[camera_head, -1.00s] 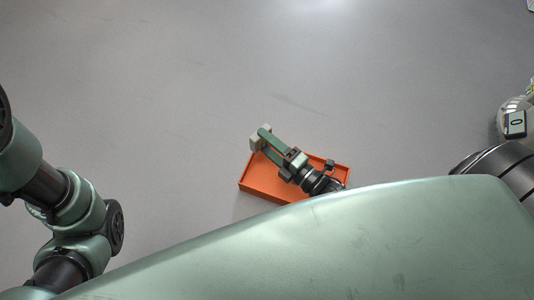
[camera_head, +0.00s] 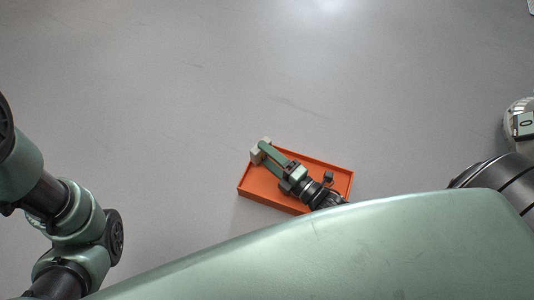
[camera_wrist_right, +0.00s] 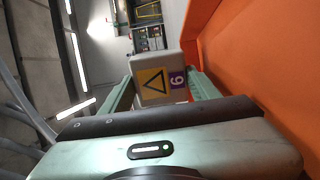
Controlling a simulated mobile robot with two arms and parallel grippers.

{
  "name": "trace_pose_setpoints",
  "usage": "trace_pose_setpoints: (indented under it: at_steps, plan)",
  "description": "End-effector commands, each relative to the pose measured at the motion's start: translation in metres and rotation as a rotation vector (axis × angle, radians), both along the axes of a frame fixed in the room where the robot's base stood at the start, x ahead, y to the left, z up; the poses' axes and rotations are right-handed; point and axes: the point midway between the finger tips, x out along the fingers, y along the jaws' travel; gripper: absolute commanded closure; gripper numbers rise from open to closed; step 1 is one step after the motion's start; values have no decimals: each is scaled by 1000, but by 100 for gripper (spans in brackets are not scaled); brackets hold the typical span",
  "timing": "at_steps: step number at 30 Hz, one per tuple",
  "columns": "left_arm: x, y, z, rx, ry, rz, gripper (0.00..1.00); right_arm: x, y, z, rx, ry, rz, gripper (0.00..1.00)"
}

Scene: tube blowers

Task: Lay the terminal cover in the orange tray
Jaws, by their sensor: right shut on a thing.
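The terminal cover (camera_wrist_right: 156,78) is a pale box with a yellow warning triangle and a purple mark, seen in the right wrist view. In the head view the cover (camera_head: 259,150) shows as a small cream block at the tray's upper left edge. My right gripper (camera_head: 266,152) is shut on it, with a green finger on either side. The orange tray (camera_head: 252,194) lies below the gripper, and its orange wall (camera_wrist_right: 270,60) fills the right of the wrist view. I cannot tell whether the cover touches the tray. My left gripper is out of view.
Grey floor (camera_head: 200,100) around the tray is clear. A rounded pale object with a dark label (camera_head: 524,124) shows at the right edge. The wrist view shows panels (camera_wrist_right: 148,30) in the background.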

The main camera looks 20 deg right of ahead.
Motion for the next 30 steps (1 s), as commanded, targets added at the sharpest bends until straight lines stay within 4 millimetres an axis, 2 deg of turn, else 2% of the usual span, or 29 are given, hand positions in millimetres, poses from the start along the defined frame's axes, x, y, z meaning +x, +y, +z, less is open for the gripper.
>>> trace_pose_setpoints:
  at_steps: [1,3,10,14,18,24,30]
  plan:
    - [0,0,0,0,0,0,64,0,0,0,0,-1,0,31]
    - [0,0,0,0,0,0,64,0,0,0,0,0,0,17]
    - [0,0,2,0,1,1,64,0,0,2,-1,0,0,17]
    - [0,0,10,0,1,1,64,-1,-1,17,-1,1,1,17]
    - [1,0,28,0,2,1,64,-27,-12,16,-1,6,-1,17]
    - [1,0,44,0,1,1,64,-57,-25,14,-1,4,-1,17]
    - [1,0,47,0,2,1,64,-69,-30,12,0,1,0,17]
